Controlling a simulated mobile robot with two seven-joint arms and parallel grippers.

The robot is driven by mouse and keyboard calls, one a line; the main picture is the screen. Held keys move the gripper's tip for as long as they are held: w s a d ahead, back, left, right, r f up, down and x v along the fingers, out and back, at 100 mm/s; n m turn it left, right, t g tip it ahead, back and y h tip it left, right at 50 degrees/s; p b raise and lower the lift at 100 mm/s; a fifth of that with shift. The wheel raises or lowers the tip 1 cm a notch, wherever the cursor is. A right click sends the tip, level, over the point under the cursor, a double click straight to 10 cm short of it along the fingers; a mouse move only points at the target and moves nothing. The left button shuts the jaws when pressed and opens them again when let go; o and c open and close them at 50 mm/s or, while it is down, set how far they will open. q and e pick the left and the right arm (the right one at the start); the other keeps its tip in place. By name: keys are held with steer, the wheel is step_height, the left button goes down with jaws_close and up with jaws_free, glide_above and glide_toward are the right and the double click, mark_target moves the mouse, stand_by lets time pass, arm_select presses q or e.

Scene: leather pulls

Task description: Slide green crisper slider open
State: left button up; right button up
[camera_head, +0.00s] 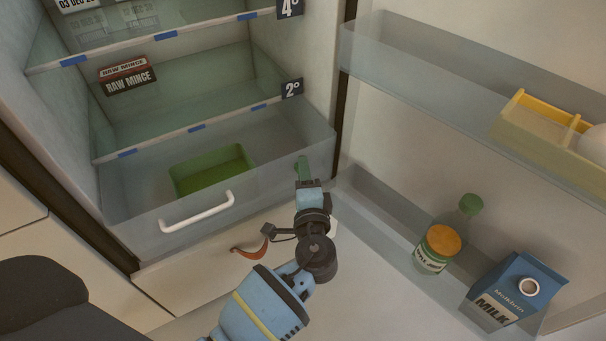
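The green crisper slider (302,166) is a small upright green piece at the right end of the clear crisper drawer's front (270,188). My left gripper (308,184) comes up from below, with its tip right at the lower part of the slider. The gripper covers part of that area, and I cannot tell whether it touches the slider or whether its fingers are open or shut. My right gripper is not in view.
A white handle (197,212) is on the drawer front, and a green tray (212,170) sits inside. A brown leather pull (250,251) is below. On the right, the open door holds a milk carton (515,292) and an orange-lidded jar (437,250).

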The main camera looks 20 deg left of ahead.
arm_select(q)
steer(key=p+v, duration=0.1)
steer(key=v, duration=0.6)
steer(key=shift+s+d, duration=0.2)
steer(key=shift+s, duration=0.15)
stand_by(0.4)
